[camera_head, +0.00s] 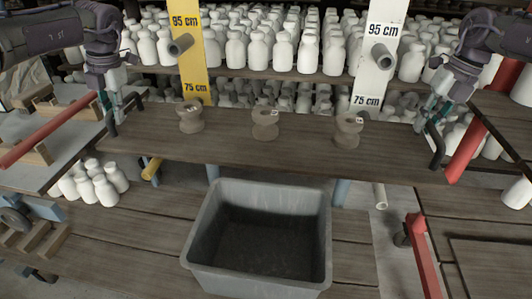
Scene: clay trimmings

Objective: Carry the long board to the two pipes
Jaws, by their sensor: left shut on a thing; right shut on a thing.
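The long board (228,146) is dark wood and spans the middle of the head view, with a black handle at each end. My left gripper (117,101) is shut on the left handle (111,123). My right gripper (432,113) is shut on the right handle (436,146). One grey pipe (181,45) sticks out from a yellow panel, another (382,57) from a white panel. Both appear above and behind the board.
A grey bin (258,279) stands below the board, in front. White bottles (285,50) fill the shelves behind, and several more (97,183) stand at left. A yellow pipe end (151,169) and a pale one (380,196) show below the board. Red bars (424,260) flank the right.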

